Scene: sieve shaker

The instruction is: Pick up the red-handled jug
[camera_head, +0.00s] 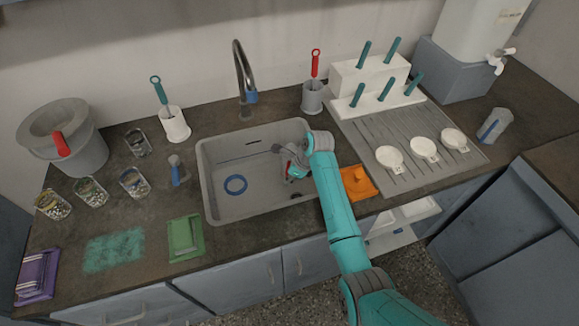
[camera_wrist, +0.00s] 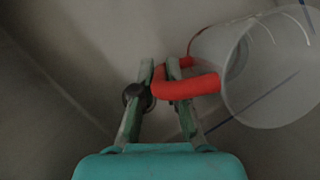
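In the wrist view the jug (camera_wrist: 275,75) is a pale, translucent cylinder lying on its side, its wide mouth facing right. Its red handle (camera_wrist: 200,84) points left toward my gripper (camera_wrist: 160,70). The end of the handle loop sits between my two green fingertips, which are close together on it; the right finger passes inside the loop. In the head view my gripper (camera_head: 290,166) is low in the right part of the sink (camera_head: 207,180). A small red spot shows beside it there; most of the jug is hidden by my arm.
A blue ring (camera_head: 236,184) lies in the sink. A tap (camera_head: 243,75) rises behind it. A grey bucket (camera_head: 80,150) with a red part stands at the left. A ribbed drainer (camera_head: 360,130) and an orange cloth (camera_head: 357,183) lie right of the sink.

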